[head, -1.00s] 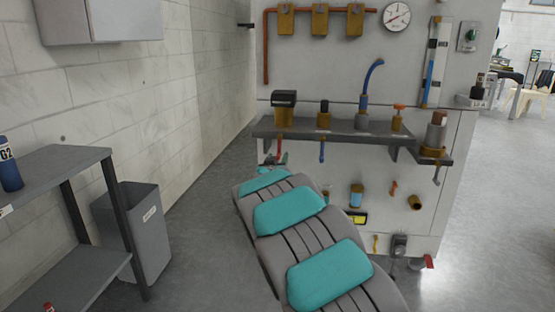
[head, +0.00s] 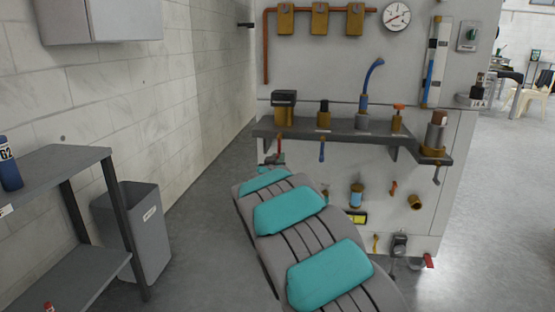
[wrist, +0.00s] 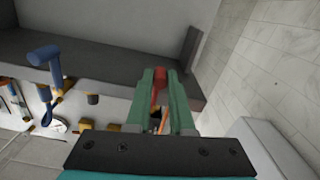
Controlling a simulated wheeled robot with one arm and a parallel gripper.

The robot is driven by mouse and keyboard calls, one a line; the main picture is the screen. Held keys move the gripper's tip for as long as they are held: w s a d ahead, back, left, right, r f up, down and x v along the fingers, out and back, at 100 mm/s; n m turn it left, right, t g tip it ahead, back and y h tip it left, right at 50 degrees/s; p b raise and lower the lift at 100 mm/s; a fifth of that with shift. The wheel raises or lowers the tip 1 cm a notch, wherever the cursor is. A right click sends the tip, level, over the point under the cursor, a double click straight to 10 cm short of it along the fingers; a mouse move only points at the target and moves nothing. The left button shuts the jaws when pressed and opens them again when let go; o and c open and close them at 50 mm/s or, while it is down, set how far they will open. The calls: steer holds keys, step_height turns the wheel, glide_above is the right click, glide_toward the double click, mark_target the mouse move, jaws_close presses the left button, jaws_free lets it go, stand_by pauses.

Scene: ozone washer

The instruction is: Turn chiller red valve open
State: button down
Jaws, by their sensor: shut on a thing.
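The red valve handle (wrist: 160,79) shows between my gripper's two green fingers in the wrist view. My gripper (wrist: 162,90) is shut on this handle. In the head view, the red handle (head: 280,147) hangs under the left end of the grey shelf on the machine's front. My gripper's tip (head: 271,159) shows only as a small patch beside the handle, at the far end of my grey and teal arm. The valve body behind the fingers is mostly hidden, so I cannot tell how far it is turned.
The grey shelf (head: 340,133) carries several brass and blue fittings above the gripper. A blue-handled valve (head: 322,151) hangs to the right. A grey bin (head: 148,230) and a dark rack (head: 60,165) stand at left. Floor between bin and machine is clear.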

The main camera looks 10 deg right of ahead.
steer(key=shift+w+a+r+m+b, duration=0.3)
steer(key=shift+a+r+m+b, duration=0.5)
steer(key=shift+m, duration=2.15)
steer(key=shift+w+a+r+m+b, duration=0.35)
steer(key=shift+a+r+m, duration=0.8)
steer(key=shift+m, duration=1.85)
steer(key=shift+w+a+r+m+b, duration=0.25)
steer(key=shift+a+r+m+b, duration=0.55)
steer(key=shift+m, duration=2.15)
steer(key=shift+r, duration=0.3)
steer(key=c, duration=0.8)
jaws_free()
